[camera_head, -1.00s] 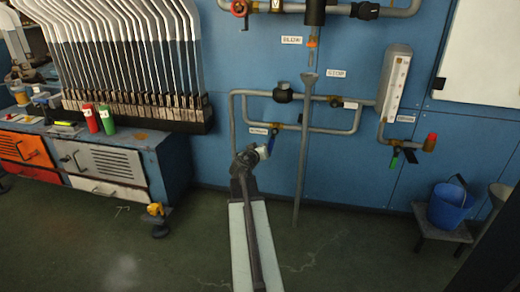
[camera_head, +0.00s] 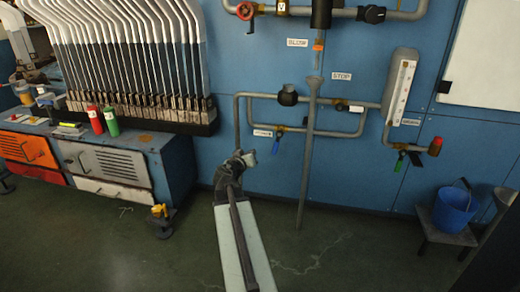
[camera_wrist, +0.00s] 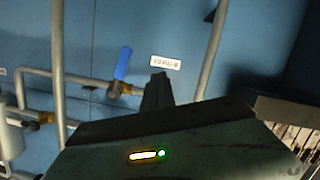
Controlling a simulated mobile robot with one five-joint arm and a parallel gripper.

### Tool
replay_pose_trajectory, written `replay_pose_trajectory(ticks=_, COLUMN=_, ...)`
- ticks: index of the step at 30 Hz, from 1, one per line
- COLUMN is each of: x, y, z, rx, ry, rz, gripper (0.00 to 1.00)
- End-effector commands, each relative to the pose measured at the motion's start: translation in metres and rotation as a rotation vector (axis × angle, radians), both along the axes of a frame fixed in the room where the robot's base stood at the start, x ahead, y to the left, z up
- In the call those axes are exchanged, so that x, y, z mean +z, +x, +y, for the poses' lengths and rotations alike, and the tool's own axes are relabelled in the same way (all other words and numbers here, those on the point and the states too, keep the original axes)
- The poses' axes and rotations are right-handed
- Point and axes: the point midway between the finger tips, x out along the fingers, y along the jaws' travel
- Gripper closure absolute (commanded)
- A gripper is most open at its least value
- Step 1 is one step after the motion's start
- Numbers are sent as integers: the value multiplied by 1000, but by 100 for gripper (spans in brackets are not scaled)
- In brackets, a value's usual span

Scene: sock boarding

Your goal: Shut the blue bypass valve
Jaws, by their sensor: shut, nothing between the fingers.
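The blue bypass valve lever (camera_head: 276,144) hangs down, slightly tilted, from a brass valve on the lower horizontal bypass pipe. It lies across the pipe's line. It also shows in the wrist view (camera_wrist: 122,64), where the picture is turned and the lever points up. My gripper (camera_head: 246,160) is left of and below the lever in the head view, apart from it. In the wrist view my gripper (camera_wrist: 156,88) shows as dark closed fingers beside the valve, with nothing held.
A white label (camera_head: 262,133) sits left of the valve. A vertical grey pipe (camera_head: 306,170) stands just right of the lever. A green-handled valve (camera_head: 400,160), a gauge (camera_head: 400,85) and a blue bucket (camera_head: 453,208) are farther right.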

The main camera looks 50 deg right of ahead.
Motion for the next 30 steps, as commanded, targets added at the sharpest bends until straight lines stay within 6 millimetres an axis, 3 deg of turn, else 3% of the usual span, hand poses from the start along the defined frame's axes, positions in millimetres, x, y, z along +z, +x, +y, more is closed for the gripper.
replay_pose_trajectory(ticks=3, x=1, y=-5, z=23, rx=1, ry=0, rz=1, gripper=100)
replay_pose_trajectory(ticks=7, x=2, y=-6, z=35, rx=1, ry=-1, rz=1, gripper=100)
replay_pose_trajectory(ticks=25, x=2, y=-6, z=37, rx=-2, ry=0, rz=1, gripper=100)
replay_pose_trajectory(ticks=28, x=19, y=12, z=54, rx=33, ry=0, rz=1, gripper=100)
replay_pose_trajectory(ticks=30, x=41, y=40, z=82, rx=88, ry=-1, rz=0, gripper=100)
